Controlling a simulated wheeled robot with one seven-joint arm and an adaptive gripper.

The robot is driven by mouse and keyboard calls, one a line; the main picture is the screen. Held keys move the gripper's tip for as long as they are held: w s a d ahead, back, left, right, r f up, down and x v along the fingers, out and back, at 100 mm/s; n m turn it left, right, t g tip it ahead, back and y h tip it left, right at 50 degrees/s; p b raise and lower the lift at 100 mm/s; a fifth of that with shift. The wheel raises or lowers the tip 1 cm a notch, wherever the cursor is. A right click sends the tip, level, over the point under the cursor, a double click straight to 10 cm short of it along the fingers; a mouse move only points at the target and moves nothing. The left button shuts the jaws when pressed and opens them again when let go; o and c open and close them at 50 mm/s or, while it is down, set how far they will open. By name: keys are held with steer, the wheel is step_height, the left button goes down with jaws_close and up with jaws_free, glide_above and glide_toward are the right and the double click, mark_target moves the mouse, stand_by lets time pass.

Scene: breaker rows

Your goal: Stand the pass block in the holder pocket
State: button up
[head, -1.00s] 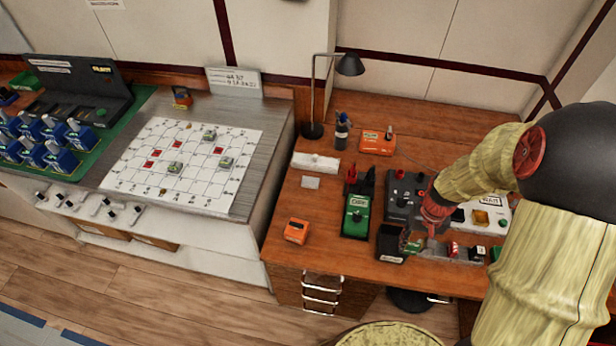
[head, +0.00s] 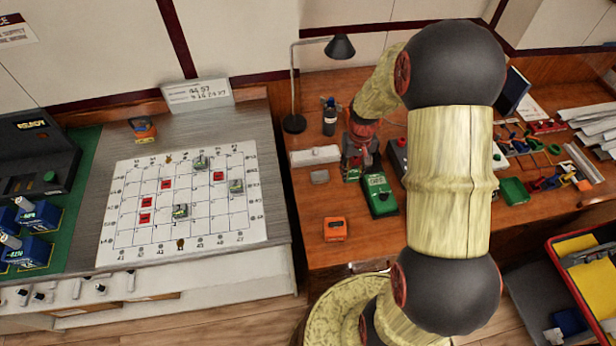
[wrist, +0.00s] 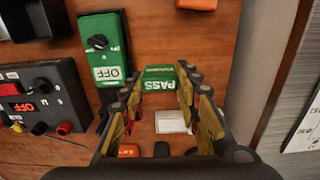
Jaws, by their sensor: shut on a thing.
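The green pass block (wrist: 160,78), with white PASS lettering facing the camera, sits between my fingertips in the wrist view. My gripper (wrist: 158,88) is shut on it. In the head view my gripper (head: 358,160) is over the left part of the brown desk, left of the green OFF device, with the block (head: 352,175) showing small below the fingers. I cannot tell whether the block touches the desk. I cannot identify the holder pocket for certain; a black open-topped tray (wrist: 40,18) shows at the upper left of the wrist view.
The green OFF device (head: 379,194) stands close to my gripper. A pale flat card (wrist: 172,122) lies on the desk nearby. An orange box (head: 335,228) stands near the front edge. A white bar (head: 315,155), a bottle (head: 329,118) and a lamp (head: 295,122) are behind.

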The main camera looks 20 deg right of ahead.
steer(key=shift+w+a, duration=0.15)
steer(key=shift+a, duration=0.05)
steer(key=w+a+f, duration=0.1)
steer(key=w+f, duration=0.2)
steer(key=w, duration=0.1)
steer(key=w+a+f+b, duration=0.1)
steer(key=w+a+f, duration=0.1)
steer(key=w+f, duration=0.1)
steer(key=w+a+f+b, duration=0.1)
steer(key=w+f, duration=0.2)
steer(key=w, duration=0.2)
steer(key=shift+a+f, duration=0.15)
steer(key=shift+a, duration=0.1)
steer(key=shift+w+a+f+b, duration=0.15)
steer(key=shift+w+f+b, duration=0.1)
steer(key=shift+f+b, duration=0.5)
steer(key=shift+f, duration=1.1)
steer(key=shift+f, duration=0.15)
steer(key=o, duration=1.1)
